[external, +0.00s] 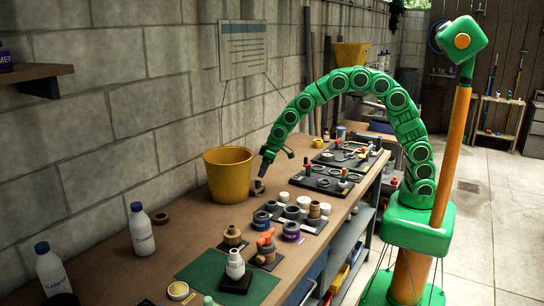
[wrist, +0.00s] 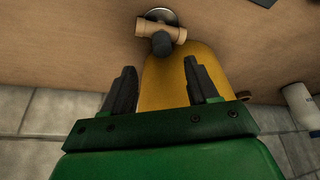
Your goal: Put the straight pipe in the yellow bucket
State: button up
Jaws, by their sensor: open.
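The yellow bucket (external: 228,176) stands upright on the workbench against the wall; it also shows in the wrist view (wrist: 165,85), behind and between my fingers. My gripper (external: 266,165) hangs just right of the bucket, pointing down. In the wrist view my gripper (wrist: 160,66) has its two dark fingers apart with nothing held between them. A tan pipe piece (wrist: 150,30) with a dark grey round end toward me lies beyond the fingertips, close to the bucket. A small brown and dark piece (external: 258,188) shows below my gripper. I cannot tell which piece is the straight pipe.
Several fittings and rings (external: 291,212) stand right of the bucket toward the front. Dark trays with tools (external: 345,160) lie farther back. White bottles (external: 142,230) and a green mat (external: 215,275) are nearer the front. A brown ring (external: 160,218) lies near the wall.

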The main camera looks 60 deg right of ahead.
aim_at(258, 188)
jog(key=shift+s+x, duration=0.2)
jog(key=shift+x, duration=1.05)
jog(key=shift+s+x, duration=0.2)
jog(key=shift+x, duration=1.95)
grip_shut()
